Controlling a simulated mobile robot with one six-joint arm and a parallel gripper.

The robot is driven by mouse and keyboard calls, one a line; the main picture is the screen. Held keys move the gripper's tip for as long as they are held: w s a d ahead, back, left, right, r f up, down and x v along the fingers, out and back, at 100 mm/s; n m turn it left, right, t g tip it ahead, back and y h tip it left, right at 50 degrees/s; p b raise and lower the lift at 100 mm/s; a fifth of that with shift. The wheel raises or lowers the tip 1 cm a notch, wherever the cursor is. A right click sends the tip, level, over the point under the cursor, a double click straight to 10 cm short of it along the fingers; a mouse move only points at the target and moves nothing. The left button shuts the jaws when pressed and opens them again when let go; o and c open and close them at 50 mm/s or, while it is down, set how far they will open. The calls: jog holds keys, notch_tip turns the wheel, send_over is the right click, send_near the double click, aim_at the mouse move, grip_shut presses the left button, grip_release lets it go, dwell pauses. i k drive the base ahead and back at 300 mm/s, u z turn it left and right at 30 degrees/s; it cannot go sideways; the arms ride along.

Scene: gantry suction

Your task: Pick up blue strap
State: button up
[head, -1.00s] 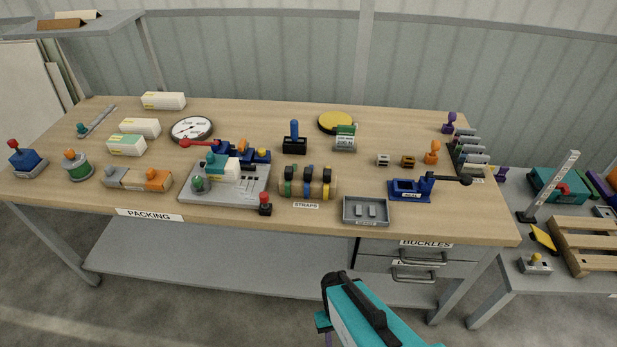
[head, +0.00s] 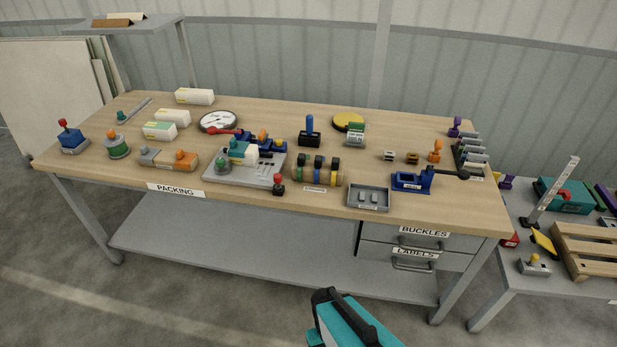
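The blue strap (head: 311,174) appears to be the middle one of the rolls on a wooden spool rack (head: 344,178) near the front of the packing table. A green strap (head: 294,173) is left of it and a yellow strap (head: 327,178) right of it. Dark parts stand up along the rack's top; at this size I cannot make out their detail. A teal and black part of my arm shows at the bottom centre, in front of the table and well apart from the rack. My gripper's fingers are not visible.
A grey tray (head: 369,207) and a blue buckle press (head: 411,181) sit right of the rack. A red-knobbed lever (head: 278,184) and a grey machine plate (head: 221,172) are to its left. A blue-handled stamp (head: 309,130) stands behind. Drawers hang below the tabletop.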

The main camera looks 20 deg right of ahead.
aim_at(317, 161)
jog(key=u, duration=0.3)
jog(key=k, duration=0.95)
jog(key=u, duration=0.9)
jog(key=i, duration=1.95)
jog(key=u, duration=0.1)
